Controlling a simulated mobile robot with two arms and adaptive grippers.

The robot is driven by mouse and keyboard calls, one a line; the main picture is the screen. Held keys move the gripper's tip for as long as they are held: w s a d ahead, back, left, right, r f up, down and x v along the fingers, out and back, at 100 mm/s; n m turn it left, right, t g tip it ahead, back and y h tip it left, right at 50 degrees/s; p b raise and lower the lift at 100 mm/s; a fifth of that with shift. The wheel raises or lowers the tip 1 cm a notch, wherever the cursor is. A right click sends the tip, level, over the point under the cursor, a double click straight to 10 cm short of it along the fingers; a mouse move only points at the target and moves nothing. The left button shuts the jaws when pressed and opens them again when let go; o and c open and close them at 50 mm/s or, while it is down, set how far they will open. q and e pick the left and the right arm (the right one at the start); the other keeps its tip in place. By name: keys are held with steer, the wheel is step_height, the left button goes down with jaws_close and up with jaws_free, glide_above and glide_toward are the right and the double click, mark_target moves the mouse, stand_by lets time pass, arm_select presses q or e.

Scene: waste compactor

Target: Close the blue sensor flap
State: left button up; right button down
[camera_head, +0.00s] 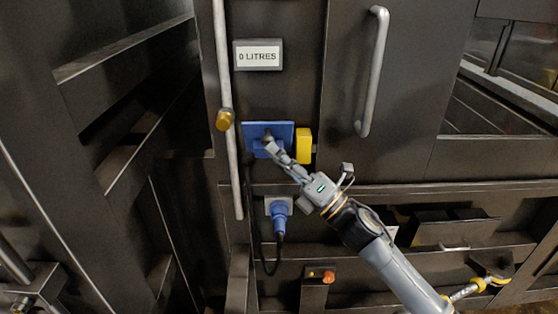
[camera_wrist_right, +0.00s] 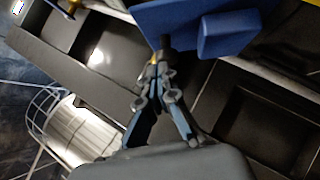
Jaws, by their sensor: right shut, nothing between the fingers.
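The blue sensor flap (camera_head: 285,132) is a flat blue plate on the dark machine front, below the "0 LITRES" sign. It also shows at the top of the right wrist view (camera_wrist_right: 180,18), with a blue block on it. My right gripper (camera_head: 268,141) is shut and empty, its fingertips in front of the flap's lower left part. In the right wrist view the closed fingertips (camera_wrist_right: 163,45) are at the flap's lower edge; I cannot tell whether they touch it. The gripper hides part of the flap. My left gripper is not in view.
A yellow block (camera_head: 304,146) sits right of the flap. A blue plug (camera_head: 279,213) with a black cable is below. A vertical rod with a brass knob (camera_head: 224,120) stands to the left, and a long handle (camera_head: 373,72) is at the upper right.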

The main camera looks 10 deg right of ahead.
mark_target(284, 126)
steer(key=w+r, duration=0.1)
steer(key=r, duration=0.1)
steer(key=w+r, duration=0.1)
steer(key=shift+w+d+r, duration=0.2)
steer(key=shift+w+d, duration=0.05)
steer(key=shift+w, duration=0.1)
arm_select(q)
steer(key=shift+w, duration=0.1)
arm_select(e)
steer(key=shift+w+d+r, duration=0.15)
steer(key=shift+w+r, duration=0.35)
steer(key=shift+w, duration=0.2)
steer(key=shift+w+d+r, duration=0.1)
steer(key=shift+w+r, duration=0.4)
steer(key=shift+w, duration=0.2)
steer(key=shift+f, duration=0.1)
